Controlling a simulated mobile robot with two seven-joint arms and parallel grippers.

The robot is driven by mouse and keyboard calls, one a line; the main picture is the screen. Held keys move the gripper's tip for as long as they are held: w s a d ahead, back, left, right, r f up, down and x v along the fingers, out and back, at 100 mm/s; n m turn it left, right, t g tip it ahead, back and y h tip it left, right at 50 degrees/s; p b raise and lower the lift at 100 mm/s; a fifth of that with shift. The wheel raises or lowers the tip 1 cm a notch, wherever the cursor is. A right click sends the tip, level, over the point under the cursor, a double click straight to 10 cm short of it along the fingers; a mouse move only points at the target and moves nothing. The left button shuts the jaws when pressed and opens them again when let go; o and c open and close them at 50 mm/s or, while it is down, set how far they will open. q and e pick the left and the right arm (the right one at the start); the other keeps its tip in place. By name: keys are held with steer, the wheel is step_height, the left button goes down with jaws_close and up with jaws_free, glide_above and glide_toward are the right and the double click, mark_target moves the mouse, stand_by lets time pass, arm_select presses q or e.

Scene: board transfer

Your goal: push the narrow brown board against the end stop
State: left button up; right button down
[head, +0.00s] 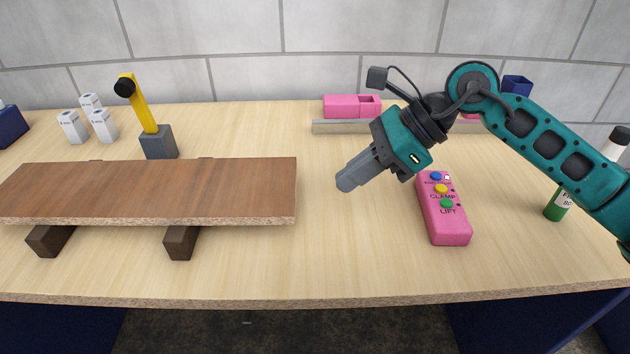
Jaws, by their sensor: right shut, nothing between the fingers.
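The brown board (150,188) lies flat on two dark wooden supports at the left. My left gripper is not in view. No part is plainly marked as the end stop; a grey rail (340,127) with a pink block (345,105) lies along the back, partly hidden by my right arm.
A pink control box (447,225) with coloured buttons lies below my right gripper. A yellow arm on a grey base (158,142) stands behind the board, beside several white boxes (72,127). A green bottle (557,207) stands at the right. The front middle of the table (330,255) is clear.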

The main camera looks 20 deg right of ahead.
mark_target(266, 193)
steer(key=a, duration=0.1)
steer(key=a+f, duration=0.1)
steer(key=w+a, duration=0.1)
steer(key=a, duration=0.1)
steer(key=shift+f, duration=0.2)
steer(key=shift+w+a, duration=0.2)
steer(key=shift+a, duration=0.1)
steer(key=shift+w+a+f+p, duration=0.1)
steer(key=shift+a+p, duration=0.2)
steer(key=shift+a, duration=0.1)
steer(key=a, duration=0.2)
steer(key=w+a, duration=0.1)
steer(key=a, duration=0.1)
steer(key=a+b, duration=0.1)
steer(key=a, duration=0.1)
steer(key=shift+w, duration=0.3)
steer(key=shift+s, duration=0.1)
steer(key=shift+f, duration=0.1)
